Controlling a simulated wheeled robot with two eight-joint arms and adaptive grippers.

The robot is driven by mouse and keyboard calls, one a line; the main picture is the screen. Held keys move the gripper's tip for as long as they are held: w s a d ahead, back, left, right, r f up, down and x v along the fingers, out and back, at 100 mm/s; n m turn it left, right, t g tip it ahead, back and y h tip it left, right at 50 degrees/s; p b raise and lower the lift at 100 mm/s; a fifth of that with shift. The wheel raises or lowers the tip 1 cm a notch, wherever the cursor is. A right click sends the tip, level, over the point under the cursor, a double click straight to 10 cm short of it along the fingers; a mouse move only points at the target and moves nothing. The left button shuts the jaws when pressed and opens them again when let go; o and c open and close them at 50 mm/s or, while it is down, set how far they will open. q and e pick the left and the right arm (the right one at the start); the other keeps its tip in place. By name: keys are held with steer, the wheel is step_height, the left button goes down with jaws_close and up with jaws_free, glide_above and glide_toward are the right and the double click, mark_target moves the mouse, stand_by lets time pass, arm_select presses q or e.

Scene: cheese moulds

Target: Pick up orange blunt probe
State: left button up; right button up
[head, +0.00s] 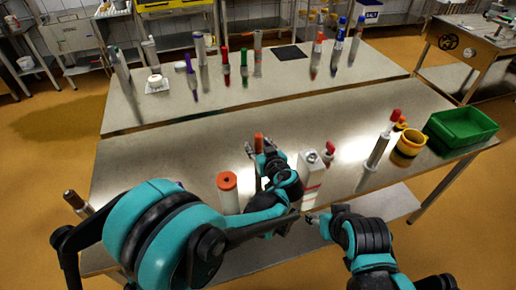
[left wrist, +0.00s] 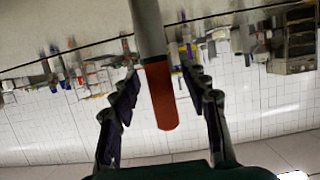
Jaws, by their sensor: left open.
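The orange blunt probe (head: 259,141) stands near the middle of the front table, its lower part hidden behind my left gripper (head: 259,153). In the left wrist view the probe (left wrist: 161,97) has a grey shaft and a rounded orange end. It lies between the two spread fingers of my left gripper (left wrist: 160,75), with a visible gap on both sides. My left gripper is open and holds nothing. My right gripper (head: 317,217) is low at the table's front edge, apart from the probe; its fingers are too small to read.
A white cylinder with an orange top (head: 227,181) stands just left of my left gripper. A white box-like container (head: 311,172) and a red-topped item (head: 329,150) are close on the right. Further right are a yellow cup (head: 408,146) and a green bin (head: 462,128).

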arm_select(q)
steer(key=shift+w, duration=0.15)
steer(key=shift+c, duration=1.2)
jaws_close()
steer(key=shift+r, duration=0.1)
